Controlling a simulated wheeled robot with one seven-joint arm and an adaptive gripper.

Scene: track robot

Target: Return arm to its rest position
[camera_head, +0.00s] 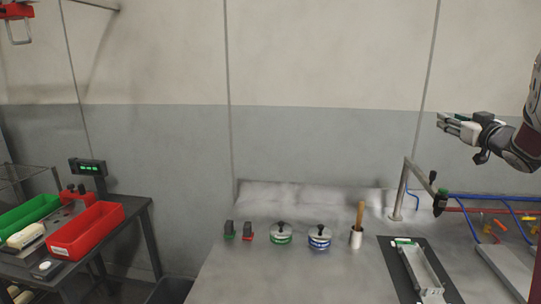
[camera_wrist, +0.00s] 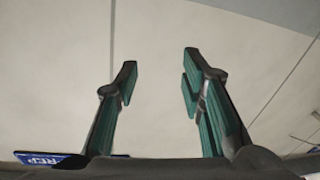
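My gripper (camera_head: 440,122) is raised at the right of the head view, in front of the wall and above the workbench. It points left. In the wrist view my gripper (camera_wrist: 159,80) has its two fingers with green pads wide apart. Nothing is between them. Part of my arm (camera_head: 515,142) shows at the right edge of the head view.
The workbench (camera_head: 225,280) holds two jars (camera_head: 282,234), a brush (camera_head: 357,232) in a white cup and a metal tray (camera_head: 420,270) on a dark mat. A pipe stand (camera_head: 400,192) rises below my gripper. Red (camera_head: 88,232) and green bins stand on the left table.

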